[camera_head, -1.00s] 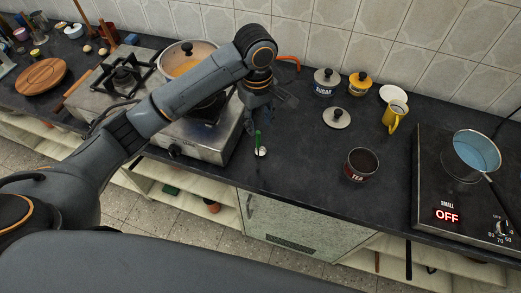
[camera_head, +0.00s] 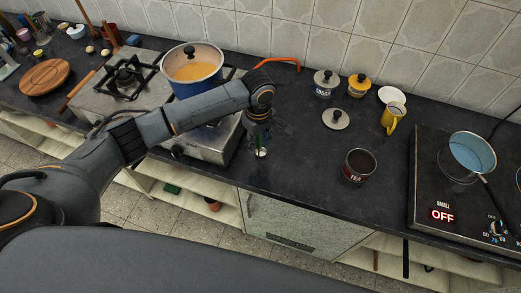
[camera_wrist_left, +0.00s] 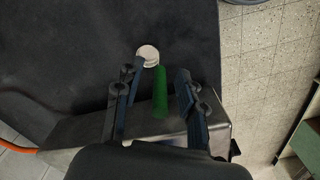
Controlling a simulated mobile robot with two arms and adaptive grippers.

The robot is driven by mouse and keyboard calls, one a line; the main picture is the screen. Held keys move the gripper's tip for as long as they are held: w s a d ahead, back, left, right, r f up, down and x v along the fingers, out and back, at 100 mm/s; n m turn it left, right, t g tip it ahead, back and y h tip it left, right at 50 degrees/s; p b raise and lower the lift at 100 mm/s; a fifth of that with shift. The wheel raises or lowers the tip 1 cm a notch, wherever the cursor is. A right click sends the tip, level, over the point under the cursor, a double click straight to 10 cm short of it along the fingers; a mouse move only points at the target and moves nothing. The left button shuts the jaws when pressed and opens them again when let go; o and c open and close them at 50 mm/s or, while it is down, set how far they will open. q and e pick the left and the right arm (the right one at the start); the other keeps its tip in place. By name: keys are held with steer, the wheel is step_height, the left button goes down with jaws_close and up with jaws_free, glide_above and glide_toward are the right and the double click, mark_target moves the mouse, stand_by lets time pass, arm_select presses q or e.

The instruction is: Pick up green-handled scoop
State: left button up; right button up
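The green-handled scoop (camera_wrist_left: 160,95) lies on the dark counter close to the stove's corner. In the left wrist view its green handle points down between my fingers, and its round pale bowl (camera_wrist_left: 148,54) shows beyond the fingertips. My left gripper (camera_wrist_left: 156,78) is open around the handle, with a gap on the handle's right side; the left finger is close to the bowl. In the head view the left gripper (camera_head: 257,140) hangs over the scoop and hides its handle; only the pale bowl (camera_head: 261,153) shows below it. My right gripper is not in view.
The steel stove (camera_head: 212,143) with a blue pot (camera_head: 192,72) stands left of the gripper. The counter's front edge is near the scoop.

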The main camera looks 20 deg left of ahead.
arm_select(q)
step_height(320, 180, down, 2)
steer(key=shift+c, duration=0.2)
jaws_close()
steer(key=shift+r, duration=0.1)
